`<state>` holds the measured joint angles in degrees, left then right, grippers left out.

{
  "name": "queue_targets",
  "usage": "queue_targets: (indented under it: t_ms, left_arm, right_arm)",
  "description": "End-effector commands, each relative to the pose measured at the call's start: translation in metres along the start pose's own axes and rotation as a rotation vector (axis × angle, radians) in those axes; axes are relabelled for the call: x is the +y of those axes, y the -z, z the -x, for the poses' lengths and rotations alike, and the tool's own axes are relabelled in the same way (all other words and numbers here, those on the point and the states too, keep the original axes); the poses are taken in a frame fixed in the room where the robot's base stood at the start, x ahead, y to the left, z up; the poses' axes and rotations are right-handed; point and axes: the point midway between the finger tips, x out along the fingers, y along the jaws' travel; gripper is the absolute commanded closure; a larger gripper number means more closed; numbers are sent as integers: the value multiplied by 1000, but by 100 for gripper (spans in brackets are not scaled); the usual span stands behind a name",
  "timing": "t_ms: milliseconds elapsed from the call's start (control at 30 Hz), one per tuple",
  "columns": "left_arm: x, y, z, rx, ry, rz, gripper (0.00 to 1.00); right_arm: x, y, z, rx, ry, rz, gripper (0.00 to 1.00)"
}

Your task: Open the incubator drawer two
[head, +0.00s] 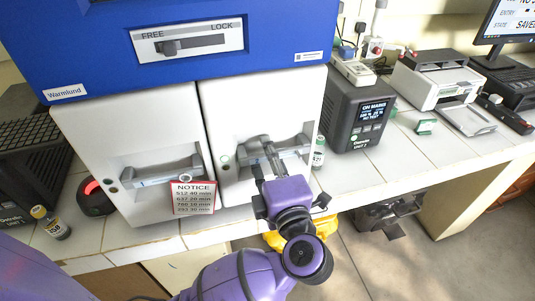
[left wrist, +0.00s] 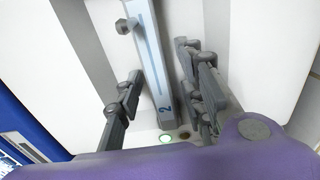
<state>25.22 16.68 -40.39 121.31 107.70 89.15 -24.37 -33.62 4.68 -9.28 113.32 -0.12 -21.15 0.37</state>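The incubator (head: 190,60) is a blue-topped unit with two white drawers side by side. Drawer two (head: 300,105) is the right one in the head view and looks shut. Its grey handle (left wrist: 150,50) bears a "2" in the left wrist view. My left gripper (head: 272,158) is at this handle. In the left wrist view its dark fingers (left wrist: 160,75) are apart, one on each side of the handle, with visible gaps.
The left drawer (head: 130,125) carries a notice card (head: 193,197). A FREE/LOCK lever (head: 170,47) has its knob toward FREE. A vial (head: 318,153) and a dark unit (head: 357,115) stand right of drawer two. Another vial (head: 50,222) stands far left.

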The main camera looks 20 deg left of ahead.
Motion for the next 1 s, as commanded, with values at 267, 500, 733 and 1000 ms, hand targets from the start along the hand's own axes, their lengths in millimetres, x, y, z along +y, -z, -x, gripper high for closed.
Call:
queue_targets:
  t_ms: [267, 500, 733, 1000]
  left_arm:
    - [0, 0, 0, 0, 0, 0, 93]
    - [0, 0, 0, 0, 0, -1, 100]
    - [-1, 0, 2, 0, 1, -1, 100]
    - [-1, 0, 15, -1, 5, -1, 100]
  right_arm:
    - [-1, 5, -1, 8, 2, 1, 100]
    - [-1, 6, -1, 10, 2, 1, 100]
    - [-1, 6, -1, 11, 2, 1, 100]
    - [-2, 12, -1, 19, 3, -1, 100]
